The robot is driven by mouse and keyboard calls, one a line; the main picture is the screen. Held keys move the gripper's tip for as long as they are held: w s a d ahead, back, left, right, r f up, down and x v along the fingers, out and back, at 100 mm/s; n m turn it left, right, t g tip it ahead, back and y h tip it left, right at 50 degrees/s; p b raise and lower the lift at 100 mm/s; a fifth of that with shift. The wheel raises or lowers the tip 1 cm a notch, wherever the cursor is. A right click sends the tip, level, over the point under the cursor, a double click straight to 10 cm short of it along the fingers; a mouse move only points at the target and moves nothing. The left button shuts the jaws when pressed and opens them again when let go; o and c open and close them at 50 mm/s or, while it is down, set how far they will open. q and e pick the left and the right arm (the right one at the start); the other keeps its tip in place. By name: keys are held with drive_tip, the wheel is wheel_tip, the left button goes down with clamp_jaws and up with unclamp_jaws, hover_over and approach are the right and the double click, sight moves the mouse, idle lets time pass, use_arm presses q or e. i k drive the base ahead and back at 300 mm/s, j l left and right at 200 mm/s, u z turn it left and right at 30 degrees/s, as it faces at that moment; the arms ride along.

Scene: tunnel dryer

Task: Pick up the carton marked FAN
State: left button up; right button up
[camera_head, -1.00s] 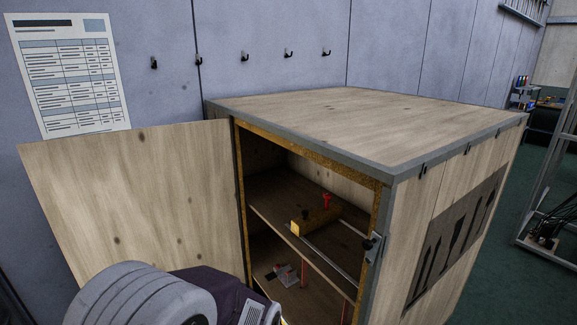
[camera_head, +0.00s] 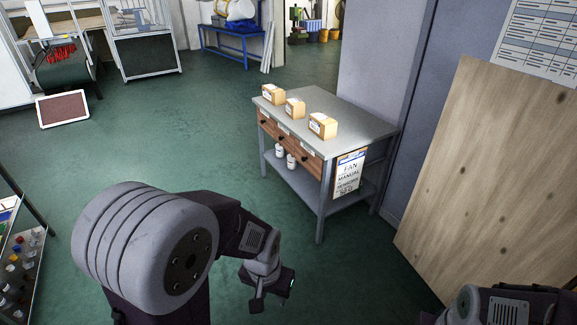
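Three small tan cartons stand in a row on a grey-topped table: a far one (camera_head: 272,94), a middle one (camera_head: 295,108) and a near one (camera_head: 323,125). Each has a pale label, too small to read, so I cannot tell which is marked FAN. A placard (camera_head: 348,174) on the table's end has a list with FAN at the top. My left gripper (camera_head: 272,293) is low in front of the table, well apart from the cartons. Its dark fingertips look spread, with nothing between them. Part of my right arm shows at the bottom right; its gripper is out of view.
The table (camera_head: 362,123) has wooden drawers and a lower shelf with white containers (camera_head: 285,158). A wooden door panel (camera_head: 495,175) stands at the right. A rack of small bottles (camera_head: 20,265) is at the left edge. Green floor (camera_head: 190,130) is open left of the table.

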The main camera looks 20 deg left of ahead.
sight(295, 108)
drive_tip(key=l+u, duration=0.25)
drive_tip(key=i+j, duration=0.15)
drive_tip(key=j, duration=0.25)
drive_tip(key=i+j, duration=0.2)
drive_tip(key=j, duration=0.2)
drive_tip(key=i+j, duration=0.15)
drive_tip(key=j, duration=0.2)
drive_tip(key=i+j, duration=0.15)
drive_tip(key=j, duration=0.25)
drive_tip(key=i+j, duration=0.15)
drive_tip(key=j, duration=0.25)
drive_tip(key=i+j, duration=0.2)
drive_tip(key=j, duration=0.2)
